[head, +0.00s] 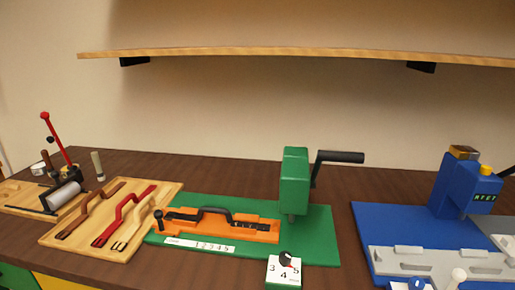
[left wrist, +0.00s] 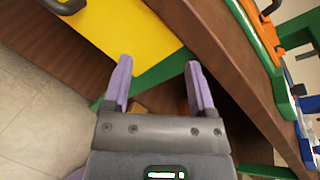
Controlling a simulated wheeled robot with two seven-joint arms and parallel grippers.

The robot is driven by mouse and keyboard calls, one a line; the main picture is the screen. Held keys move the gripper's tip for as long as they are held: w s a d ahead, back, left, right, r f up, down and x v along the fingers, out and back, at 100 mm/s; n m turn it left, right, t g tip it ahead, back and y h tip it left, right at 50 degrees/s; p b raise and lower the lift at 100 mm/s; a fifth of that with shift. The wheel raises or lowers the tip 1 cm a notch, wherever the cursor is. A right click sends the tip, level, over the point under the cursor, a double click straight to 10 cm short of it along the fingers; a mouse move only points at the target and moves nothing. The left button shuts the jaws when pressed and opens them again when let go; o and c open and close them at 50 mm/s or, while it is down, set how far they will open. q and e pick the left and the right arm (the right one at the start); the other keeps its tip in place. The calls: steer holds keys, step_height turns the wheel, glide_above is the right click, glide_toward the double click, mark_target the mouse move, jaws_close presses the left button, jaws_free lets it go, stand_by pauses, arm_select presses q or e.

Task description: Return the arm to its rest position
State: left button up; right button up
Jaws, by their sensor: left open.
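My left gripper (left wrist: 158,85) is open and empty in the left wrist view, its two purple fingers spread apart. It is beside the bench, near a yellow drawer front (left wrist: 125,35) and the dark wooden edge of the worktop (left wrist: 205,35). No arm or gripper shows in the head view. There, a green machine (head: 294,180) with a black crank stands on a green base, with an orange fixture (head: 215,227) holding a black-handled part in front of it. My right gripper is in neither view.
A wooden tray (head: 64,237) holds brown, red and cream handle-shaped pieces. A dial block (head: 284,272) sits at the green base's front edge. A blue machine (head: 452,190) stands at the right. A red-handled lever tool (head: 56,140) is far left. A shelf (head: 290,53) hangs above.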

arm_select(q)
steer(key=s+d+f+n+g, duration=0.2)
steer(key=s+f+n+g, duration=0.2)
steer(key=s+f+n, duration=0.5)
steer(key=s+d+f+n+g, duration=0.35)
steer(key=s+f+n, duration=0.3)
steer(key=f, duration=0.45)
steer(key=s+d+f+n+g, duration=0.1)
steer(key=s+f+n+g, duration=0.1)
steer(key=s, duration=0.4)
steer(key=s+d+f+n+g+h, duration=0.1)
steer(key=s+d+f+n+g, duration=0.1)
steer(key=s+n, duration=0.2)
steer(key=s+d+f+n+g, duration=0.2)
steer(key=s+f+n+g, duration=0.1)
steer(key=s, duration=0.6)
steer(key=shift+s+n+h, duration=0.3)
steer(key=shift+s+n, duration=0.1)
steer(key=shift+n, duration=0.05)
